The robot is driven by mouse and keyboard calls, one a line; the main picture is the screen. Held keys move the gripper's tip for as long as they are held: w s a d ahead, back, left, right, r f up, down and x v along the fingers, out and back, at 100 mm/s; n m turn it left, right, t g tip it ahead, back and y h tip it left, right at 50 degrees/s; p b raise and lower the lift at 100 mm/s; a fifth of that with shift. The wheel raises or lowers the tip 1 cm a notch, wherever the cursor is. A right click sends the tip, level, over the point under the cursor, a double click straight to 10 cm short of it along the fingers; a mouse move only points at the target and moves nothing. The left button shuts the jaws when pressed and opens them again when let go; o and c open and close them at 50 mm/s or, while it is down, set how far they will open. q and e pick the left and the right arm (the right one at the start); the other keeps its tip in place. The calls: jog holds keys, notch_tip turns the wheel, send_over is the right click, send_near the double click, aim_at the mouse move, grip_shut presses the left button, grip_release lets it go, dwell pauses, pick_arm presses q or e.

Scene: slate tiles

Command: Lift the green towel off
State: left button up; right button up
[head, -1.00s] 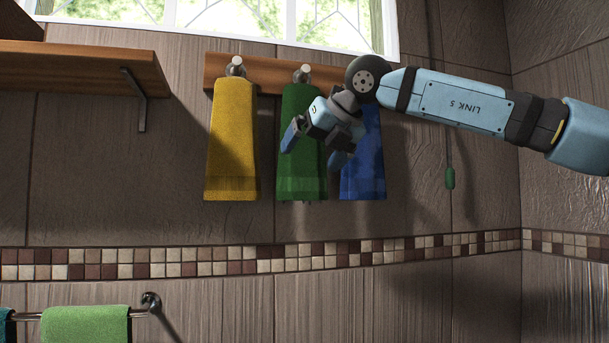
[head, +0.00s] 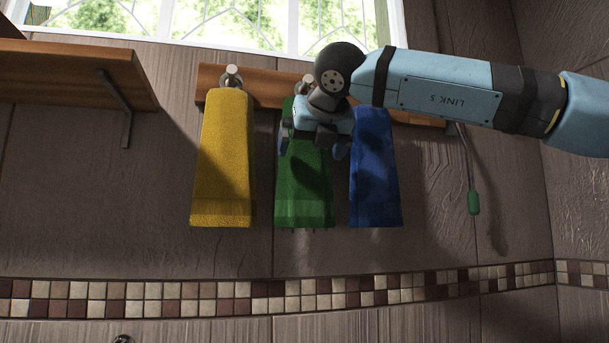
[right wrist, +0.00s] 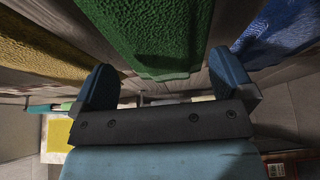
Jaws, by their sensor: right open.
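The green towel (head: 304,190) hangs from a peg on the wooden rack, between the yellow and blue towels. In the right wrist view the green towel (right wrist: 150,35) hangs beyond the two spread fingers of my right gripper (right wrist: 167,85). The fingers are apart and nothing is held between them. My left gripper is not in view.
The yellow towel (head: 222,160) hangs to the left and the blue towel (head: 375,170) close to the right. The wooden rack (head: 265,88) runs under a window. A wooden shelf (head: 70,75) juts out at the left. A green pull (head: 473,203) hangs on a cord at the right.

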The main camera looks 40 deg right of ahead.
aim_at(307, 159)
jog(key=shift+x, duration=3.05)
jog(key=shift+s+r, duration=0.1)
jog(key=shift+s, duration=0.1)
jog(key=shift+c, duration=1.3)
jog(key=c, duration=0.5)
jog(key=shift+r, duration=0.1)
